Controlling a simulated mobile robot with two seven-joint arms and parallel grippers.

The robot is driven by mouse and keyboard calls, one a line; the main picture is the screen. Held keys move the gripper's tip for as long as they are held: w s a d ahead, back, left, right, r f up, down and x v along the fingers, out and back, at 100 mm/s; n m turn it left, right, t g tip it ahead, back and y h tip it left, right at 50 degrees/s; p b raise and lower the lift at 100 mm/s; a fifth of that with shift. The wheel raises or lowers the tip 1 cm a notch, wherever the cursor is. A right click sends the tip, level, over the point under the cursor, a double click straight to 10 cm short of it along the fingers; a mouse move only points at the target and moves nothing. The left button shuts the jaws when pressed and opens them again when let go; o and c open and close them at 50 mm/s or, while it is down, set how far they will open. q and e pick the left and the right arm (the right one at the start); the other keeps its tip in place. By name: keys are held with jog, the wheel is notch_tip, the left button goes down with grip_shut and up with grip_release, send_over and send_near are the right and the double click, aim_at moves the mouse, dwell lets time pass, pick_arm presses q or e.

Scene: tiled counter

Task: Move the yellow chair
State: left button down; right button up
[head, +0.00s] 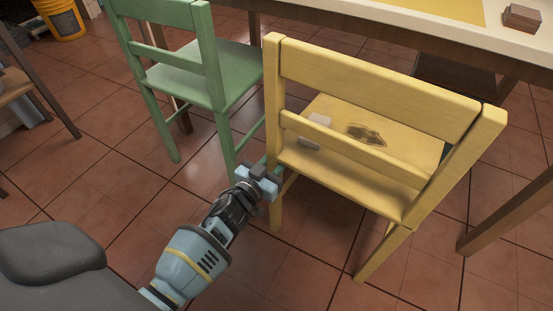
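The yellow chair (375,85) stands upright on the tiled floor at the right of the head view, its slatted back toward me. A dark patch (367,134) and a small pale block-like thing (316,130) show on its seat. My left gripper (268,174) is at the chair's left back post, around seat height. The fingertips are close to the post and partly hidden, so I cannot tell whether they touch or grip it. My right gripper is not in view.
A green chair (205,72) stands close to the left of the yellow chair. A table (400,22) with a brown block (522,18) on it runs behind, its leg (510,210) at the right. A yellow bucket (62,20) is far left. Floor at the lower right is open.

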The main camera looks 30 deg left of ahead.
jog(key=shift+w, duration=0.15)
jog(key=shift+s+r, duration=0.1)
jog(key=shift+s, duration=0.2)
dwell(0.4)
pick_arm(q)
jog(key=shift+s+f, duration=0.1)
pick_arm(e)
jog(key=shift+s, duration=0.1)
